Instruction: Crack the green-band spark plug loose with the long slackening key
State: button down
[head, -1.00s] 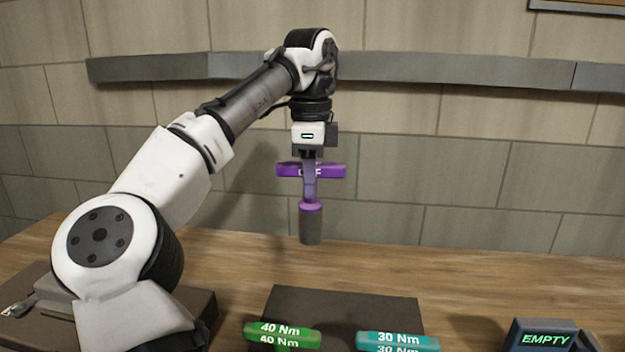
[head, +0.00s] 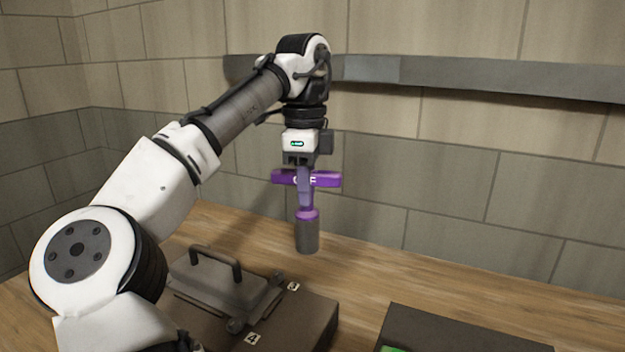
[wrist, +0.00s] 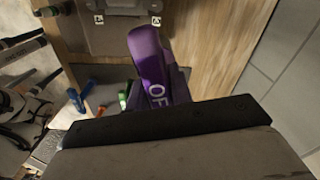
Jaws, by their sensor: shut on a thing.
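My gripper (head: 303,172) is shut on a purple T-handled key (head: 307,200), the long slackening key, and holds it upright in the air. Its grey socket end (head: 307,237) hangs down, apart from anything below. In the wrist view the purple handle (wrist: 148,58) shows part of its lettering, "OF"; the rest is hidden. The engine block (head: 300,325) is at lower left in the head view, with number tags 3 (head: 293,286) and 4 (head: 254,339).
A grey cover with a handle (head: 215,262) sits on the block's back part. A dark mat or stand (head: 440,335) lies to the right, with a green key handle (head: 392,349) at the frame edge. Wooden bench (head: 365,270) between them is clear. A tiled wall stands behind.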

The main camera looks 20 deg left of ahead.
jog(key=s+a+r+m+p, duration=0.1)
jog(key=s+a+m+p, duration=0.15)
jog(key=s, duration=0.35)
jog(key=s+a+r+m+p, duration=0.2)
jog(key=s+a, duration=0.1)
jog(key=s, duration=0.4)
jog(key=r+m+p, duration=0.1)
jog(key=m+p, duration=0.2)
jog(key=p, duration=0.1)
send_over(196, 344)
jog(key=shift+f+b, duration=2)
jog(key=shift+f, duration=4.15)
jog(key=shift+f+p, duration=0.2)
jog(key=shift+p, duration=0.15)
jog(key=shift+s+p, duration=0.2)
jog(key=shift+p, duration=0.15)
jog(key=shift+w+p, duration=0.2)
jog(key=shift+p, duration=0.25)
